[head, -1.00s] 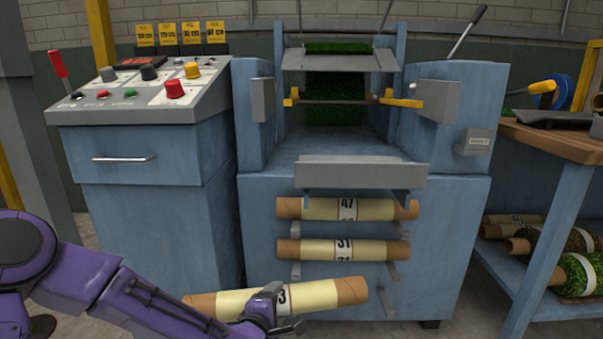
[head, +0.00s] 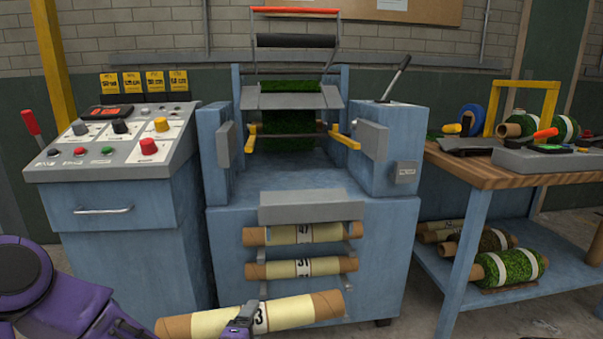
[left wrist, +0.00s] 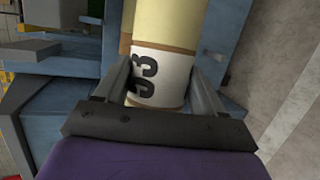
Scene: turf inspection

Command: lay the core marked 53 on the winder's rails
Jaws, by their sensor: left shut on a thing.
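My left gripper (head: 241,322) is shut around the middle of a cream core (head: 298,310) with brown ends, in front of the winder's lower rack. In the left wrist view the fingers (left wrist: 162,75) close on both sides of the core's white label (left wrist: 165,80); its number ends in 3, the first digit is hard to read. The core is tilted slightly, right end higher. The blue winder (head: 380,240) stands behind it. Two yellow-tipped rails (head: 345,141) stick out at its upper opening, with a dark bar between them. My right gripper is out of view.
Cores marked 47 (head: 280,234) and 31 (head: 285,269) rest on the rack below a grey tray (head: 311,207). A control console (head: 120,150) stands left. A wooden bench (head: 470,172) with turf rolls stands right.

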